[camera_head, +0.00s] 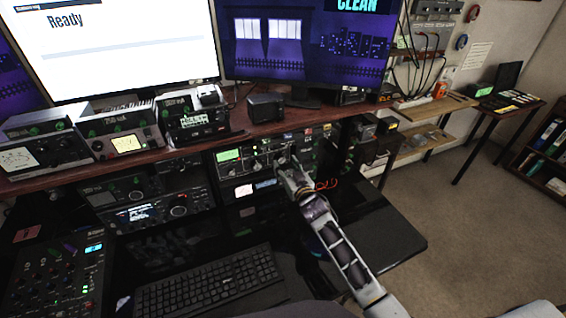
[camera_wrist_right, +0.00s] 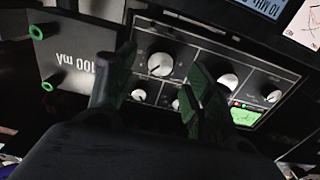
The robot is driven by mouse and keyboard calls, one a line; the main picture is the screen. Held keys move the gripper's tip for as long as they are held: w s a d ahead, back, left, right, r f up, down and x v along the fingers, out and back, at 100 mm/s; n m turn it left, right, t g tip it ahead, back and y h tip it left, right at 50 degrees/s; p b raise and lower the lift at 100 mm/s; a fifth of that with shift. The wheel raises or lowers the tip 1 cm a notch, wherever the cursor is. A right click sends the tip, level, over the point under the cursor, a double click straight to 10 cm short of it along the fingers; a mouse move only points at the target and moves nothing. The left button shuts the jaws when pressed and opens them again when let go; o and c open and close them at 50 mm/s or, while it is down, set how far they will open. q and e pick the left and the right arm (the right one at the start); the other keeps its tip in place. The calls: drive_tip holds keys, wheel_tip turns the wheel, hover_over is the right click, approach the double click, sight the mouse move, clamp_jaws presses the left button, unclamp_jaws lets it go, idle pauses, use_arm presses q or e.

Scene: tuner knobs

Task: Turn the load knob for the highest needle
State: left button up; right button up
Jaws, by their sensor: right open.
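The tuner (camera_head: 245,168) is a dark panel with several knobs, under the shelf in the head view. In the right wrist view it appears upside down, with a large white-faced knob (camera_wrist_right: 160,64) between and beyond the fingertips. Another large knob (camera_wrist_right: 228,80) is to the right, and smaller knobs are partly behind the fingers. The knob labels are too small to read, so I cannot tell which is the load knob. A green-lit meter (camera_wrist_right: 246,117) is partly behind a finger; its needle is not clear. My right gripper (camera_wrist_right: 160,88) is open in front of the panel, apparently empty. My left gripper is not in view.
A wooden shelf (camera_head: 90,166) with meter boxes overhangs the radios. A keyboard (camera_head: 210,284) and a mixer (camera_head: 58,280) sit on the black desk (camera_head: 385,235). Monitors stand above.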

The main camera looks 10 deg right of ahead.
sight(281, 159)
drive_tip(key=shift+w+a, duration=0.15)
drive_tip(key=shift+w, duration=0.6)
drive_tip(key=shift+w+a, duration=0.15)
drive_tip(key=shift+w, duration=0.55)
drive_tip(key=c, duration=1)
